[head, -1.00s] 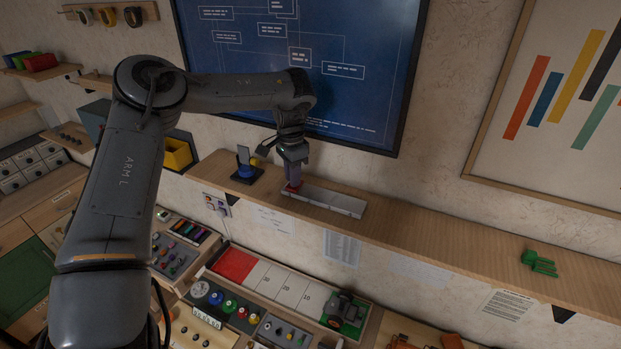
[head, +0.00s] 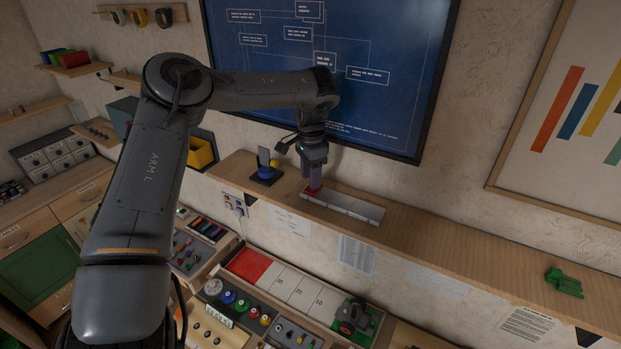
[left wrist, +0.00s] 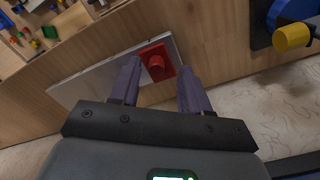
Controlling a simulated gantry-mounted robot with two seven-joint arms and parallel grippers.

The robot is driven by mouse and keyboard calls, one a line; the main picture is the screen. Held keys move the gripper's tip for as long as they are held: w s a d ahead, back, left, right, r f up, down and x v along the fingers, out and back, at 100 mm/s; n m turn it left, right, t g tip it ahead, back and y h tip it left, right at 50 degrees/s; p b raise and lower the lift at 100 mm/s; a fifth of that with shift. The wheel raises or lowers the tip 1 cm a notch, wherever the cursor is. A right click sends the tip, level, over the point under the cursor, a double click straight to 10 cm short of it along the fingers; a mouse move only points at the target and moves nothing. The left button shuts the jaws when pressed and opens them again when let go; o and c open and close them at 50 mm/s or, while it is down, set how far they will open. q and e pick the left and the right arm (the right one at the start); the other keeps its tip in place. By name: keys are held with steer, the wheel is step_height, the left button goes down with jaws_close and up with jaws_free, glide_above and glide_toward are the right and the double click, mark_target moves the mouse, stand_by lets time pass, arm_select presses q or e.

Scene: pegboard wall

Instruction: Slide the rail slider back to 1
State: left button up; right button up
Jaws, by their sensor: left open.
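The rail (head: 352,208) is a long pale metal strip on the wooden shelf. Its red slider (head: 312,189) is at the left end of the rail in the head view. My left gripper (head: 314,184) points down at the slider. Marks on the rail cannot be read. My right gripper is not in view.
A blue and yellow device (head: 267,170) stands on the shelf just left of the rail. A green hand-like object (head: 564,282) lies far right on the shelf. The wall screen (head: 335,75) is close behind my arm.

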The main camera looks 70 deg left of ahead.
arm_select(q)
step_height(320, 180, up, 10)
steer(key=b, duration=0.1)
steer(key=shift+f, duration=0.15)
stand_by(0.5)
